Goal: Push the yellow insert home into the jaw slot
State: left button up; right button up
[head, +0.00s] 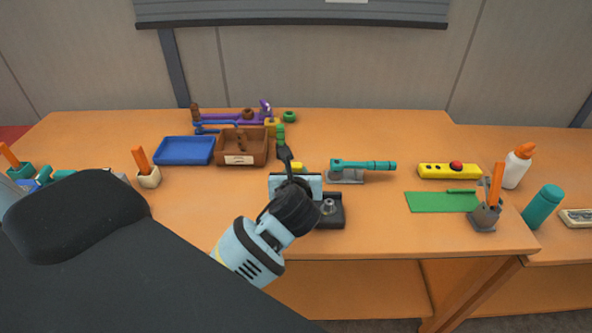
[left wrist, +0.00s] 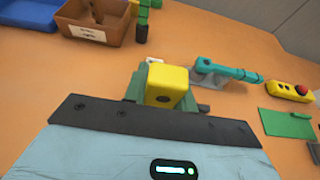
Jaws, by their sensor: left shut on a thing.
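The yellow insert (left wrist: 167,88) is a block with a dark hole, seen just beyond my left gripper in the left wrist view. A small bit of it (head: 298,167) shows behind the gripper in the head view. My left gripper (left wrist: 165,101) is shut on the insert; its fingertips are mostly hidden. A green jaw piece (left wrist: 134,86) stands close beside and behind the insert, with a short grey rod to its right. The jaw slot itself is hidden, so I cannot tell how deep the insert sits. My right gripper is not in view.
A teal tool on a grey base (head: 362,166) lies to the right. A brown box (head: 243,160) and a blue tray (head: 184,151) stand at the back left. A yellow control box (head: 449,171) and a green mat (head: 442,202) lie further right. The table's front edge is close.

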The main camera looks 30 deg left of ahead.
pick_arm(q)
jog(key=shift+f, duration=3.3)
jog(key=o, duration=1.7)
jog(key=shift+c, duration=0.2)
jog(key=shift+s+d+r, duration=0.1)
jog(key=shift+r, duration=0.05)
jog(key=shift+v, duration=1.35)
jog(key=v, duration=0.7)
